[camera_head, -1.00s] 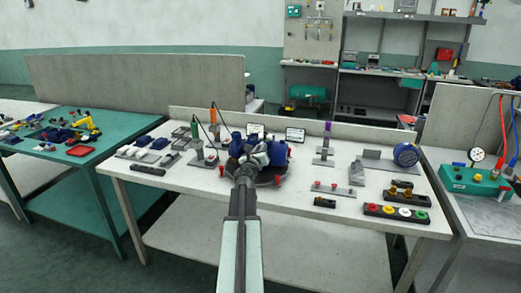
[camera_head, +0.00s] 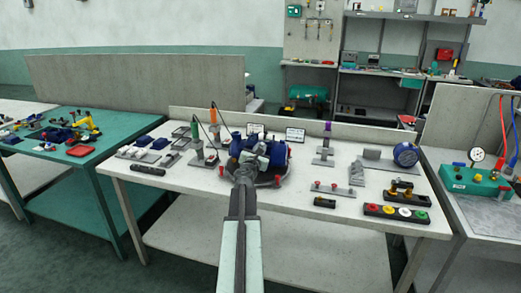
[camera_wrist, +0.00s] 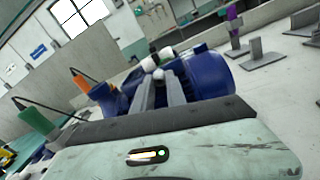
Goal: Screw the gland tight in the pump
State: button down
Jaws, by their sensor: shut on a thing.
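The blue pump (camera_head: 277,152) stands on a dark round plate (camera_head: 272,180) near the middle of the bench. My gripper (camera_head: 257,160) is at the pump's near side, and my arm hides part of the pump. In the wrist view the pump's blue body (camera_wrist: 205,75) lies just beyond my gripper (camera_wrist: 158,78). Its grey fingers are close together, shut on a small part at the pump, which I take to be the gland. The fingers mostly hide it. Whitish fittings (camera_wrist: 166,52) show just past the fingertips. I cannot see how deep the gland sits.
Orange-handled (camera_head: 213,116) and green-handled (camera_head: 195,130) tools stand close left of the pump. A purple-topped stand (camera_head: 327,130) is to its right. A dark tray with coloured caps (camera_head: 397,213) lies at the right front.

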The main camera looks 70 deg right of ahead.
jog(key=c, duration=1.4)
grip_release()
jog(key=shift+m, duration=0.3)
jog(key=n, duration=0.3)
jog(key=shift+n, duration=0.3)
jog(key=n, duration=0.5)
